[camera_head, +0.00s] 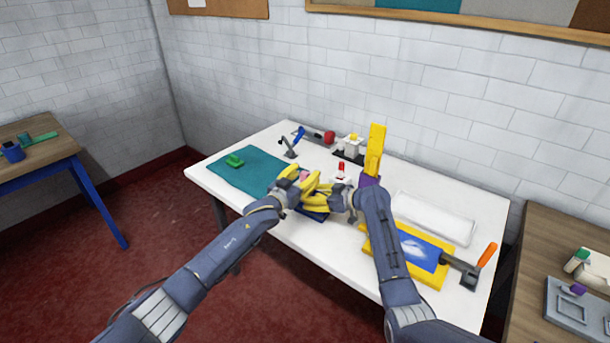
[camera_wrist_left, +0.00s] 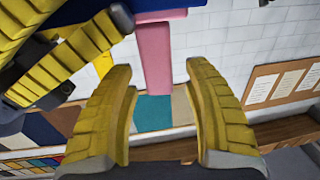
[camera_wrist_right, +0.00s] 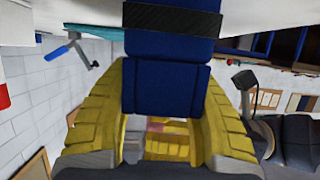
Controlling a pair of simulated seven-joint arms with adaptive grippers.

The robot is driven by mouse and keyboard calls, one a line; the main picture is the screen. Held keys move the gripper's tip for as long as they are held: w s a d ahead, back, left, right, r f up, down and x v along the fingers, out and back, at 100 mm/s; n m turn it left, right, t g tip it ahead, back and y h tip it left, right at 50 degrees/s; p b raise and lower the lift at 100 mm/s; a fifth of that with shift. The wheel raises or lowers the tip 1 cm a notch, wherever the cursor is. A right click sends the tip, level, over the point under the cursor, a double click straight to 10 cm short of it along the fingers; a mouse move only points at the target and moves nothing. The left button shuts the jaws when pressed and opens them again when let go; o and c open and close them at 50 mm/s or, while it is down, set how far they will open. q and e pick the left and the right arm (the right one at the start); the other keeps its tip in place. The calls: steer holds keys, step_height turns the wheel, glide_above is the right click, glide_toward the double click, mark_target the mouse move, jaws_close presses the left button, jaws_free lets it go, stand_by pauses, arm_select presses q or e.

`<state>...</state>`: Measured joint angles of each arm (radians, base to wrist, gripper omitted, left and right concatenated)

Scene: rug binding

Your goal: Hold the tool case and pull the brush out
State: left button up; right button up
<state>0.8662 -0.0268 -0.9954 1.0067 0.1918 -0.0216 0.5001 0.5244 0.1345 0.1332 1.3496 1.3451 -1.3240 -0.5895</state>
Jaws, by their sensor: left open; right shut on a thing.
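The dark blue tool case (camera_wrist_right: 165,88) with a black band is between the fingers of my right gripper (camera_wrist_right: 165,110), which is shut on it. In the head view the case (camera_head: 316,215) shows as a small blue patch below the grippers, mostly hidden. The pink brush handle (camera_wrist_left: 154,55) sticks out from the blue case at the top of the left wrist view. My left gripper (camera_wrist_left: 160,85) is open, with the pink handle beyond its fingertips and in line with the gap; I cannot tell whether they touch. In the head view my left gripper (camera_head: 303,184) is close beside the right one.
A tall yellow object (camera_head: 375,150) stands behind my right arm. The front left of the table is clear.

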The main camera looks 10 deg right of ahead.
arm_select(q)
steer(key=shift+o, duration=0.2)
arm_select(e)
steer(key=shift+f, duration=0.1)
arm_select(q)
jaws_close()
stand_by(0.5)
steer(key=shift+r, duration=0.15)
stand_by(0.3)
steer(key=shift+r, duration=4.1)
arm_select(e)
steer(key=o, duration=1.2)
steer(key=shift+c, duration=0.2)
